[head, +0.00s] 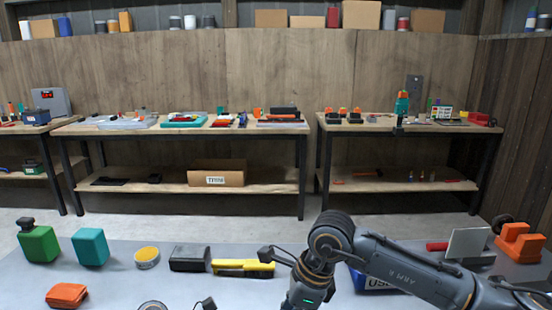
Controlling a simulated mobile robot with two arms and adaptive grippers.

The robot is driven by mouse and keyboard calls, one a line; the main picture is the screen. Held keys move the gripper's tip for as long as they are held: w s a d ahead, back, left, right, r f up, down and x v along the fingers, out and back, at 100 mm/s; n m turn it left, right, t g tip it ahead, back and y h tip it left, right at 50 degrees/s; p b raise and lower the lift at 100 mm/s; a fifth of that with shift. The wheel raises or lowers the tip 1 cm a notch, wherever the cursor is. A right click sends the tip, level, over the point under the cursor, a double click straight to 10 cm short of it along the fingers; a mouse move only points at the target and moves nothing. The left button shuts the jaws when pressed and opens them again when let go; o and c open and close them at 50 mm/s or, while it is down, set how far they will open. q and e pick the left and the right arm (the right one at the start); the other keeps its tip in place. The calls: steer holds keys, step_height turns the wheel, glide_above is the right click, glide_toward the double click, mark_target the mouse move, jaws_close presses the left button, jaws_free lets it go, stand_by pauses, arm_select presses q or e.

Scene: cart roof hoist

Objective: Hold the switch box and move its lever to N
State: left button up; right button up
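I cannot make out for certain which thing is the switch box, and no N mark is legible. A dark box (190,258) lies on the grey table in front of me, against a yellow and black tool (243,268). A pale upright plate (468,243) on a dark base, with a red piece at its left, stands at the right. My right arm comes in from the right and bends down near the middle; its fingertips are not in view. Only small bits of my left arm show at the bottom edge, and its gripper is not in view.
A green can (39,244), a teal block (90,247), a yellow-rimmed tin (147,257) and an orange item (67,295) stand at the left. An orange block (520,243) is at the right. My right arm partly covers a blue bin (372,283). Workbenches line the back wall.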

arm_select(q)
steer(key=shift+r, duration=0.1)
arm_select(e)
steer(key=shift+o, duration=0.4)
steer(key=shift+v, duration=3)
arm_select(q)
steer(key=shift+w, duration=0.1)
arm_select(e)
steer(key=shift+a, duration=0.1)
arm_select(q)
steer(key=o, duration=1.3)
steer(key=shift+o, duration=0.2)
steer(key=shift+r+b+v, duration=0.2)
steer(key=shift+v, duration=1.9)
steer(key=shift+r+b+v, duration=0.2)
steer(key=shift+v, duration=1.85)
steer(key=shift+d+r, duration=0.1)
steer(key=shift+d, duration=0.05)
arm_select(e)
steer(key=shift+f, duration=0.4)
